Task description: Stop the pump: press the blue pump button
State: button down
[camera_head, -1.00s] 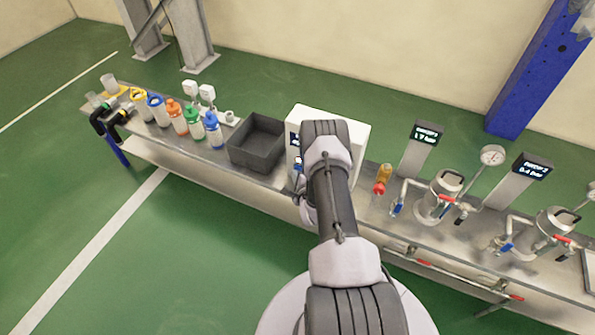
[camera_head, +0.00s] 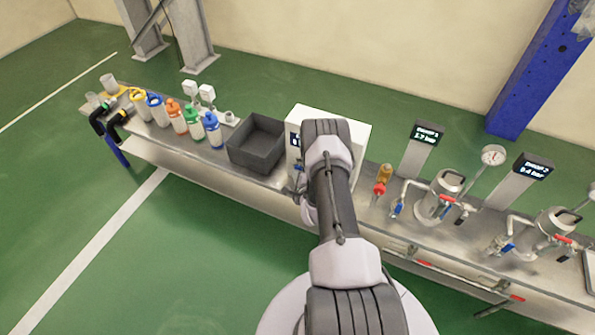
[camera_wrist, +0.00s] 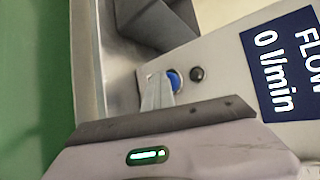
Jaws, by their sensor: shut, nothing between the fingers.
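The blue pump button (camera_wrist: 175,80) is on the pale front of the pump box in the wrist view, partly covered by my fingertips. My gripper (camera_wrist: 158,90) is shut and empty, its tips right at the button's left side. I cannot tell whether they touch or press it. In the head view the white pump box (camera_head: 357,135) stands on the bench behind my arm, which hides most of its front and the button.
A black knob (camera_wrist: 197,74) sits just right of the button. The box's display (camera_wrist: 282,62) reads "FLOW 0 l/min". A dark open bin (camera_head: 255,142) stands left of the box. A red and amber valve piece (camera_head: 382,180) and metal vessels (camera_head: 438,195) stand to the right.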

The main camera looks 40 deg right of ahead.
jog(key=shift+a, duration=0.1)
jog(key=s+a+p, duration=0.2)
jog(key=a, duration=0.3)
jog(key=shift+s+a, duration=0.2)
jog(key=shift+a, duration=0.05)
